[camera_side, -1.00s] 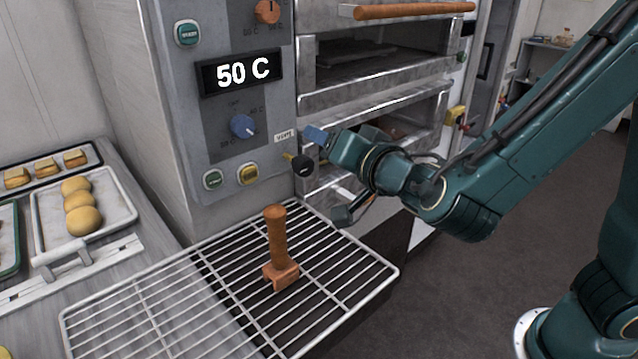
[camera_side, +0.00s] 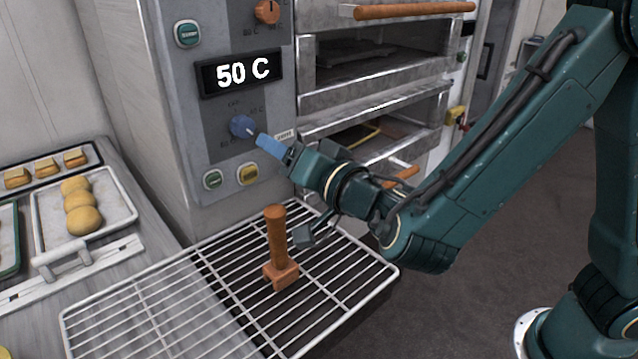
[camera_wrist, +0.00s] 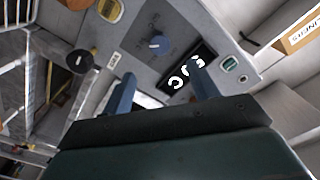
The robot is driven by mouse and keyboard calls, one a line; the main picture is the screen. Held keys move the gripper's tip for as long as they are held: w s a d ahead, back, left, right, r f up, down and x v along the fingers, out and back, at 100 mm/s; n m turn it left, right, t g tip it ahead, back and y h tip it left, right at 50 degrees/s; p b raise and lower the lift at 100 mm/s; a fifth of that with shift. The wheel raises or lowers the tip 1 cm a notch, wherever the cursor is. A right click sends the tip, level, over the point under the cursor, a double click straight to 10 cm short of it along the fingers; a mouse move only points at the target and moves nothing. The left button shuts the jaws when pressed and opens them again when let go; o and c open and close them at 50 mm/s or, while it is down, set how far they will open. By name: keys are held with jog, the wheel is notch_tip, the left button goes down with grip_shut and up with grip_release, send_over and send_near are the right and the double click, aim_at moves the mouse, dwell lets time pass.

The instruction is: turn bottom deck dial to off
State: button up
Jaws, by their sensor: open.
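The blue dial (camera_side: 242,126) sits on the grey oven panel (camera_side: 205,165), below a display reading 50 C (camera_side: 243,73). Its white mark points toward the lower right in the side view; the small print around it is hard to read. The dial also shows in the wrist view (camera_wrist: 159,46), just beyond and between the fingertips. My gripper (camera_side: 268,145) is open and empty, its blue fingers aimed at the panel, close to the dial but apparently not touching it. It also shows in the wrist view (camera_wrist: 162,76).
An orange dial (camera_side: 267,11) is higher on the panel. Green (camera_side: 212,180) and yellow (camera_side: 248,174) buttons sit below the blue dial. A black knob (camera_wrist: 80,62) stands beside it. A wooden-handled tool (camera_side: 277,240) stands on the wire rack (camera_side: 170,300) below my arm.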

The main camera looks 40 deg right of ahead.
aim_at(246, 128)
jog(key=w, duration=1.1)
jog(key=shift+w, duration=0.2)
jog(key=c, duration=1)
jog(key=shift+n, duration=0.8)
